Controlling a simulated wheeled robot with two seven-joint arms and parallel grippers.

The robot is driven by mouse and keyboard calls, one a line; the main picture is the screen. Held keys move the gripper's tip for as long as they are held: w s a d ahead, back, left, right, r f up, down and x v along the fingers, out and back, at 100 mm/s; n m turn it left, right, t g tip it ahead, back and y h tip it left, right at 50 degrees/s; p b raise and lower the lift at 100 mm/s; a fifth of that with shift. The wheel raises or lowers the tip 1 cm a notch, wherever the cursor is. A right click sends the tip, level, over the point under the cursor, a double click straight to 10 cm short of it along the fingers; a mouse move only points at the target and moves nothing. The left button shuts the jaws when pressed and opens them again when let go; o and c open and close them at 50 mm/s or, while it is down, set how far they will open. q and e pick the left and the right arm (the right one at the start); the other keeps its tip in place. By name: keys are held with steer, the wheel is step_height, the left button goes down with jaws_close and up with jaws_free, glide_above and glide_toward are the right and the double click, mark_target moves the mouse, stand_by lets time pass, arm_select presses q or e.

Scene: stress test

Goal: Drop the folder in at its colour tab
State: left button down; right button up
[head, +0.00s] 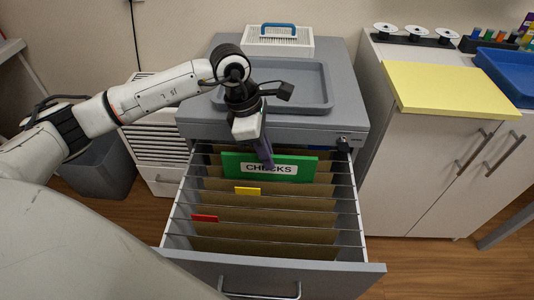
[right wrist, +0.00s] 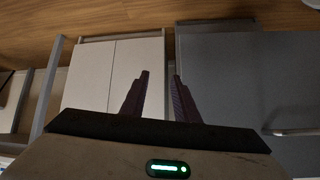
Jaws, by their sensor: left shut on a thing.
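A green folder (head: 300,167) with a white label reading "CHECKS" stands upright at the rear part of an open file drawer (head: 300,270). My left gripper (head: 267,160) is shut on the folder's top edge, from above. Behind it, part of a blue tab shows at the back of the drawer. A yellow tab (head: 247,191) and a red tab (head: 205,218) stand on brown dividers in front of it. The folder's lower part is hidden among the dividers; I cannot tell how deep it sits. My right gripper (right wrist: 160,100) is open and empty in the right wrist view.
The grey cabinet top holds a grey tray (head: 310,85) and a white box with a blue handle (head: 279,40). A white cupboard (head: 430,160) with a yellow board (head: 450,90) and a blue tray (head: 508,73) stands right. The wooden floor between is clear.

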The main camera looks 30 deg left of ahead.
arm_select(q)
step_height(320, 180, down, 3)
steer(key=shift+f+b, duration=0.1)
steer(key=shift+b, duration=1.05)
arm_select(e)
steer(key=shift+a+f, duration=0.25)
steer(key=shift+f, duration=0.1)
arm_select(q)
steer(key=c, duration=1.8)
jaws_free()
arm_select(e)
steer(key=shift+f, duration=0.1)
arm_select(q)
steer(key=p+v, duration=0.1)
steer(key=v, duration=0.8)
steer(key=shift+w, duration=0.1)
steer(key=shift+a+r+p, duration=0.25)
steer(key=shift+r+p, duration=0.05)
steer(key=shift+r, duration=0.35)
arm_select(e)
steer(key=shift+w+d+r, duration=0.15)
steer(key=shift+r, duration=0.2)
